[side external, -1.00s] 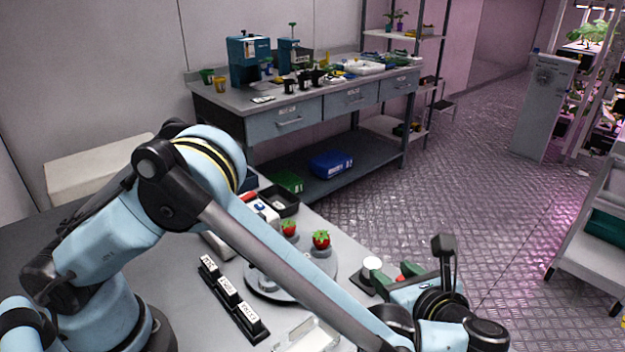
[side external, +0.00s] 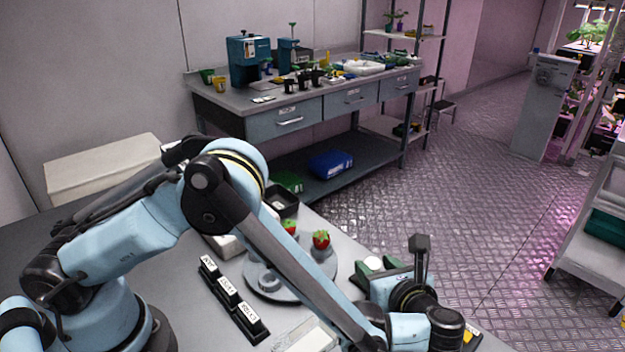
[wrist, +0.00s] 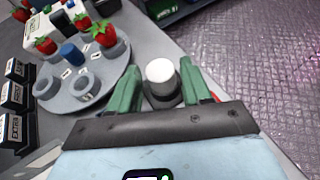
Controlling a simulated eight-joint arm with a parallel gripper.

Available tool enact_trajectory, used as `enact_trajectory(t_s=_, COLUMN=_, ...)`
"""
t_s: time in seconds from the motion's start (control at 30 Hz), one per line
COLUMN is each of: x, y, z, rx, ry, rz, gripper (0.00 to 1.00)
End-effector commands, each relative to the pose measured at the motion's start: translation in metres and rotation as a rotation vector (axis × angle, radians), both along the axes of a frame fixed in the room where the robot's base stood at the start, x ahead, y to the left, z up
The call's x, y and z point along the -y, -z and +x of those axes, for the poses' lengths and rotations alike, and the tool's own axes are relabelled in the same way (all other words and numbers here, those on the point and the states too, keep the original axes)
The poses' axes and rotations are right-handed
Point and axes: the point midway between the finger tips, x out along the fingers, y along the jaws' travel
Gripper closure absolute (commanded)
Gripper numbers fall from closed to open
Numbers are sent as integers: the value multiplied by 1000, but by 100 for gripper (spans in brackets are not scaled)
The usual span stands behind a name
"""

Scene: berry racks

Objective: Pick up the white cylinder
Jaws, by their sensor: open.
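The white cylinder (wrist: 160,72) stands upright on a dark base (wrist: 163,98) near the table edge in the wrist view. My gripper (wrist: 158,84) is open, with one green finger on each side of the cylinder; whether either finger touches it I cannot tell. In the side external view only the top of the white cylinder (side external: 373,264) shows beside my gripper (side external: 372,271), and the rest is hidden behind the fingers and wrist.
A round grey turntable (wrist: 112,84) with strawberries and a blue cylinder (wrist: 71,53) on holders stands left of my gripper. Labelled black blocks (side external: 229,293) stand further left. The table edge and patterned floor (wrist: 255,70) lie to the right.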

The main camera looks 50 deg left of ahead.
Motion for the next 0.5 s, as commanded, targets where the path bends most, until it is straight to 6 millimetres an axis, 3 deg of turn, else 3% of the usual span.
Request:
enact_trajectory(t_s=0.1, x=0, y=0, z=0, rx=0, ry=0, rz=0, gripper=52)
enact_trajectory(t_s=0.4, x=1, y=0, z=0, rx=0, ry=0, rz=0, gripper=96)
enact_trajectory(t_s=0.5, x=1, y=-1, z=0, rx=0, ry=0, rz=0, gripper=96)
